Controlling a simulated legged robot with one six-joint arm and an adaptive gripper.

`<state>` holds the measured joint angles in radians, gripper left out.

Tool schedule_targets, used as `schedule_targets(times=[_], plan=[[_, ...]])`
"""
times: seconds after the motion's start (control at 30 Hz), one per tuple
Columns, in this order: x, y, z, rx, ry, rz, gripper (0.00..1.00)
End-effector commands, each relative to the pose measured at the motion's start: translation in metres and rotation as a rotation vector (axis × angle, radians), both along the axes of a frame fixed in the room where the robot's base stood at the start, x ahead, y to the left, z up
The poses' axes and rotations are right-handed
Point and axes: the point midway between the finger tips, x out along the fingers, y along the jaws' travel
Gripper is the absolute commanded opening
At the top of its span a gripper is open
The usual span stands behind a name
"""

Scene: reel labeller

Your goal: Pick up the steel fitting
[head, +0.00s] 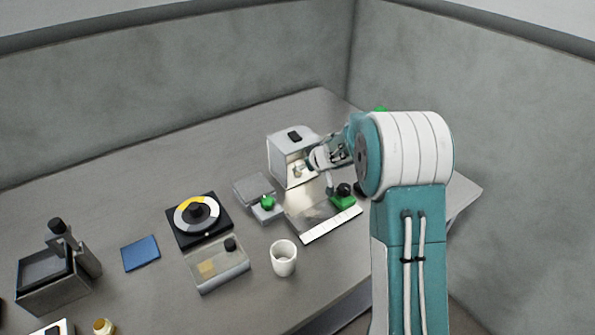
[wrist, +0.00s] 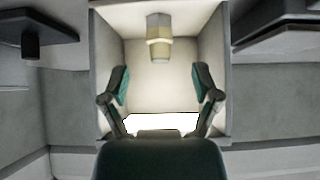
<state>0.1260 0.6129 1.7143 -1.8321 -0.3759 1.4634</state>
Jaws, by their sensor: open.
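The steel fitting (wrist: 159,38), a short grey cylinder with a pale band, is inside a lit white box at the top middle of the wrist view. In the head view, a small fitting-like piece (head: 297,172) shows low in the box's opening. My gripper (wrist: 161,84) is open and empty, its two teal-padded fingers spread wide at the box's mouth. The fitting lies ahead of the fingers, roughly centred between them and apart from both. In the head view my gripper (head: 317,160) is at the box's open right side, and my arm partly hides that area.
The white box (head: 279,158) has walls close on both sides of my fingers. A clear plate with a white strip (head: 333,224), a green-based black knob (head: 343,197) and a white cup (head: 283,258) stand nearby. A dial unit (head: 199,219) and blue pad (head: 141,253) lie farther left.

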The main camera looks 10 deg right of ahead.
Motion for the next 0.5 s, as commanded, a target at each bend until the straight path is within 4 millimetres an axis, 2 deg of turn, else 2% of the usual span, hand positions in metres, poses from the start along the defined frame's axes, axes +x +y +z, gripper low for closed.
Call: schedule_targets(times=[0.17, 0.5], plan=[[0.008, 0.004, -0.01, -0.001, 0.0, -0.001, 0.8], [0.035, 0.015, -0.043, -0.001, 0.0, -0.001, 0.8]])
